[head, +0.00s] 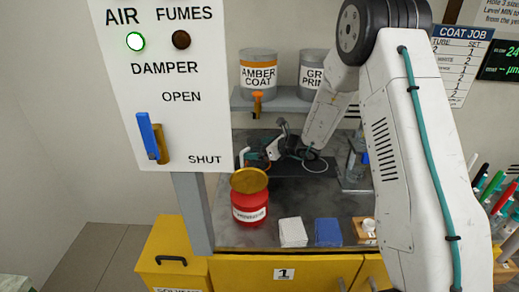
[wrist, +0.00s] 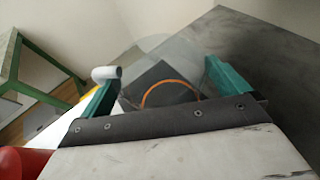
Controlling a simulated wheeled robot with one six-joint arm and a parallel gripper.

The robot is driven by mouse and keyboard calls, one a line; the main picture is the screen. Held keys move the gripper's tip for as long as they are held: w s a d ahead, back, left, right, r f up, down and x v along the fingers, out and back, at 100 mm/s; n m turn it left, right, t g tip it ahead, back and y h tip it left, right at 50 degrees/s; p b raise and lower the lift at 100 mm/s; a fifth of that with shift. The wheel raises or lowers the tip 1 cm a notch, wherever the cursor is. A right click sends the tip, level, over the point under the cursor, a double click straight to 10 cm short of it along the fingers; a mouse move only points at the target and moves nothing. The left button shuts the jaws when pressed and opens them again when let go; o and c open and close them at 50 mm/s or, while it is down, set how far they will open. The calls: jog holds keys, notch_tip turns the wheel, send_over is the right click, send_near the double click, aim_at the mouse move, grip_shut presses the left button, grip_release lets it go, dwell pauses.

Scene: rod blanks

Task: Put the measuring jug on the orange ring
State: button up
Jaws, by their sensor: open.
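My gripper (wrist: 160,74) is open, its two teal fingers spread apart in the wrist view. A pale, see-through shape (wrist: 178,52) shows between and beyond the fingers; it may be the measuring jug, but its outline is too faint to be sure. An orange arc, likely part of the orange ring (wrist: 170,83), shows over a dark patch between the fingers. In the head view my gripper (head: 272,150) is low over the back of the bench, partly hidden by my arm. I cannot make out the jug clearly there.
A red container (head: 249,207) with a brass-coloured top stands at the bench's front left. A grey cloth (head: 292,232) and a blue cloth (head: 328,232) lie near the front edge. A control panel (head: 165,75) rises at left. Tins (head: 259,75) stand on the back shelf.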

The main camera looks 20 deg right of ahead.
jog(key=v, duration=1.2)
jog(key=s+a+r+n+g, duration=0.4)
jog(key=s+a+r+n, duration=0.3)
jog(key=s, duration=0.3)
jog(key=s+a+r+n+g, duration=0.4)
jog(key=s+a+r+n, duration=0.25)
jog(key=s+n, duration=0.3)
jog(key=s+d+r+n+h, duration=0.1)
jog(key=s+d+n+h, duration=0.3)
jog(key=s, duration=0.6)
jog(key=s+d+r+n+h, duration=0.2)
jog(key=s+d+n+h, duration=0.2)
jog(key=s+n, duration=0.3)
jog(key=s+d, duration=0.1)
jog(key=s, duration=0.2)
jog(key=shift+s+g+h, duration=0.3)
jog(key=shift+s+g, duration=0.1)
